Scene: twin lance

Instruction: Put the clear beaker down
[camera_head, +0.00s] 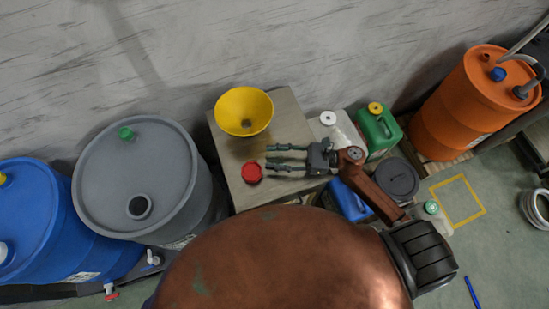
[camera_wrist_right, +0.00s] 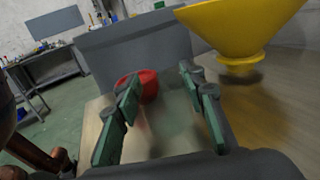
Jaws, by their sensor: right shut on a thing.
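My right gripper (camera_head: 271,157) reaches in from the right over the tabletop (camera_head: 219,141). Its fingers point left and stand apart, closed on the clear beaker, which is very hard to see. In the right wrist view, the clear beaker (camera_wrist_right: 174,118) shows only as a faint see-through shape between the green finger pads of the right gripper (camera_wrist_right: 163,105). I cannot tell whether its base touches the table. My left gripper is not in view.
A yellow funnel (camera_head: 243,108) is behind the gripper. A red round object (camera_head: 252,172) is close to the fingertips. Grey (camera_head: 95,185) and blue (camera_head: 40,235) drums stand left; a green canister (camera_head: 378,132) and an orange drum (camera_head: 455,110) stand right. The table's left front is bare.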

